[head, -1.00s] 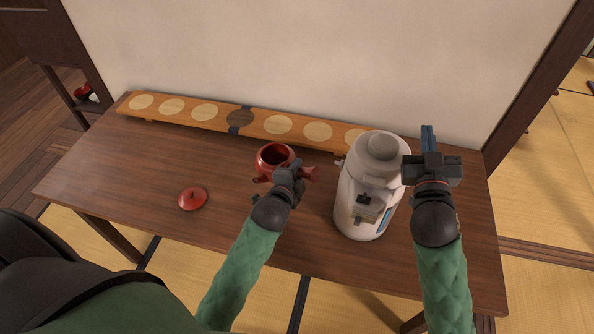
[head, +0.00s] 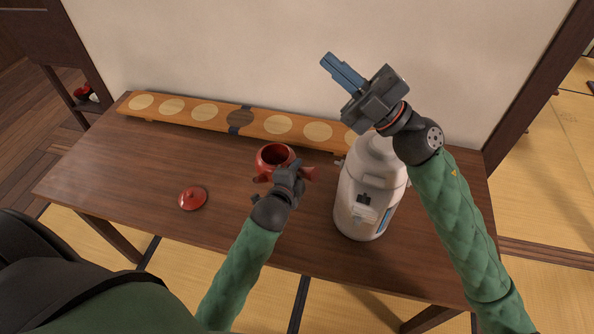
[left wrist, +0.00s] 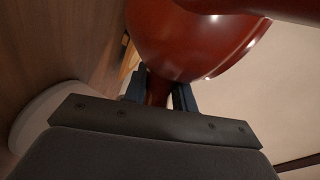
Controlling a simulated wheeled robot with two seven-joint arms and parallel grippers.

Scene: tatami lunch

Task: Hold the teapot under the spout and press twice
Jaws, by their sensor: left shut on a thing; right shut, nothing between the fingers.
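The red teapot (head: 268,160) is upright and lidless, left of the dispenser. My left gripper (head: 294,174) is shut on its handle side; the left wrist view shows the fingers (left wrist: 160,92) closed around a part below the red body (left wrist: 200,45). My right gripper (head: 343,72) is shut and empty, raised above and behind the dispenser, fingers pointing up-left. The right forearm hides part of the dispenser's top. The red lid (head: 193,198) lies on the table at left.
A long wooden board with round inlays (head: 205,112) lies along the back of the table, near the wall. The brown table (head: 130,180) is clear around the lid and between teapot and dispenser.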

